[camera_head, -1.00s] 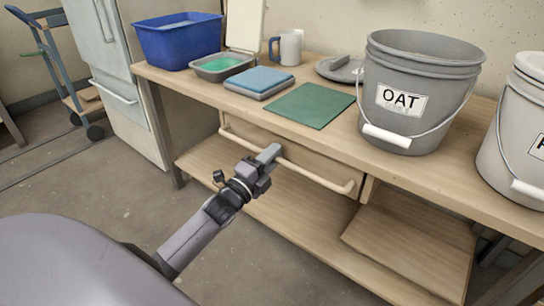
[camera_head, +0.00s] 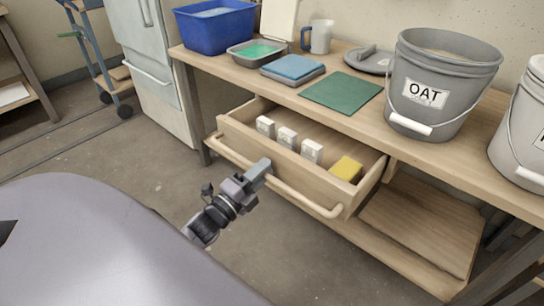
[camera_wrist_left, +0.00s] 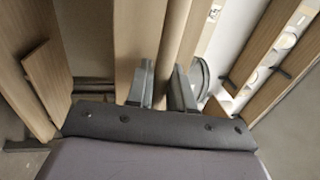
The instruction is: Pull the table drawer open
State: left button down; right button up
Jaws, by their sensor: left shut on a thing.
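The table drawer (camera_head: 310,188) is pulled out from under the wooden table (camera_head: 300,100), and its inside shows. A long pale bar handle (camera_head: 300,200) runs along its front. My left gripper (camera_head: 262,170) is shut on the handle, left of its middle. In the left wrist view the handle (camera_wrist_left: 174,40) passes between the two fingers (camera_wrist_left: 161,88). Inside the drawer are several small white boxes (camera_head: 287,137) in a row and a yellow block (camera_head: 346,169) at the right end. My right gripper is not in view.
On the tabletop are a blue bin (camera_head: 215,28), a metal tray (camera_head: 257,52), blue cloths (camera_head: 293,68), a green mat (camera_head: 342,92), a mug (camera_head: 318,38) and a grey OAT bucket (camera_head: 440,85). A lower shelf (camera_head: 425,225) lies below.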

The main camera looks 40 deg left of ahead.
pick_arm(q)
jog(key=shift+r+p+v, duration=0.2)
jog(key=shift+p+v, duration=0.05)
jog(key=shift+v, duration=0.7)
jog(key=shift+r+p+v, duration=0.2)
jog(key=shift+p+v, duration=0.05)
jog(key=shift+v, duration=0.75)
jog(key=shift+r+p+v, duration=0.15)
jog(key=shift+p+v, duration=0.1)
jog(key=shift+v, duration=0.7)
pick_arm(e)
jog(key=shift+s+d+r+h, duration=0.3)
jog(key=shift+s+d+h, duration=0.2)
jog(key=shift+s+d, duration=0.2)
pick_arm(q)
jog(key=shift+s, duration=0.1)
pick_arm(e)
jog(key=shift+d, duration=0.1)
pick_arm(q)
jog(key=c, duration=1.1)
grip_release()
jog(key=shift+c, duration=0.2)
jog(key=p+v, duration=0.1)
jog(key=v, duration=0.6)
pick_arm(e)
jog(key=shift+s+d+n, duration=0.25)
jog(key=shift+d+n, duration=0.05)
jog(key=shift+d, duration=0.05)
pick_arm(q)
jog(key=shift+s, duration=0.1)
